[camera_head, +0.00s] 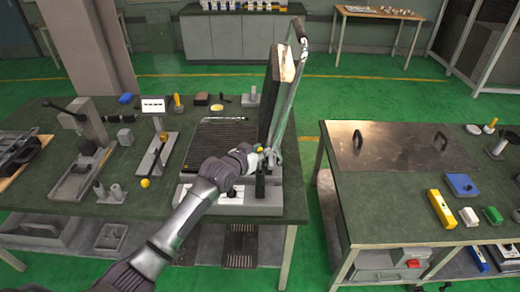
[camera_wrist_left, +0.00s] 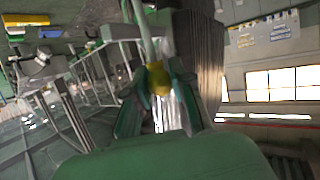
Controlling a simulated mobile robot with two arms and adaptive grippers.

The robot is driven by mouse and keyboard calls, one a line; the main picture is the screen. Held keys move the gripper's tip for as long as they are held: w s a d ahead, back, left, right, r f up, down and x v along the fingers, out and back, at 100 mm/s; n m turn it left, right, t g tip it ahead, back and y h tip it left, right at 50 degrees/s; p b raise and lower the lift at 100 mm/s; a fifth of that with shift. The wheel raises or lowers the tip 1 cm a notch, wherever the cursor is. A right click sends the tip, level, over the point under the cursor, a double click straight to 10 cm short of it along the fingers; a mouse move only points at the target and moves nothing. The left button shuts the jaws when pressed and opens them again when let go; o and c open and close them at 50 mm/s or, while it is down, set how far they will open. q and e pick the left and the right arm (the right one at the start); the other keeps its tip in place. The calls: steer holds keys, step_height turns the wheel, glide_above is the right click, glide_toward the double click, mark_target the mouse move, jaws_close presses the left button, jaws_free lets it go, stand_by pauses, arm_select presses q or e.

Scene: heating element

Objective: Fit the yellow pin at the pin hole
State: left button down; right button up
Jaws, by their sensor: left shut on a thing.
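My left gripper (camera_head: 262,157) is shut on the yellow pin at the front right of a hinged fixture. The yellow round head of the pin (camera_wrist_left: 158,79) shows between the green-padded fingers in the left wrist view, and as a small yellow spot in the head view (camera_head: 261,150). The fixture has a grey base (camera_head: 262,208), a dark ribbed plate (camera_head: 222,138) and a raised, tilted panel (camera_head: 271,95). The gripper is close to the foot of that panel. The pin's shaft and the pin hole are hidden, so I cannot tell whether they meet. My right gripper is out of view.
Another yellow-knobbed part (camera_head: 145,183) stands left of the fixture on the green table (camera_head: 110,205). A metal bracket (camera_head: 85,165) is further left. A gap separates this table from the right table (camera_head: 400,210), which holds a yellow block (camera_head: 441,209) and a metal sheet.

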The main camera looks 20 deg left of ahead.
mark_target(260, 170)
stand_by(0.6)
arm_select(q)
steer(key=shift+p, duration=0.7)
stand_by(1.0)
steer(key=shift+s+f+b, duration=0.1)
steer(key=shift+f+b, duration=1)
steer(key=shift+f, duration=0.65)
steer(key=shift+r+p, duration=0.35)
steer(key=shift+p, duration=0.15)
steer(key=shift+r+p, duration=0.65)
steer(key=shift+r, duration=0.25)
steer(key=shift+p, duration=0.5)
stand_by(0.9)
steer(key=shift+f+b, duration=0.75)
steer(key=shift+f, duration=0.4)
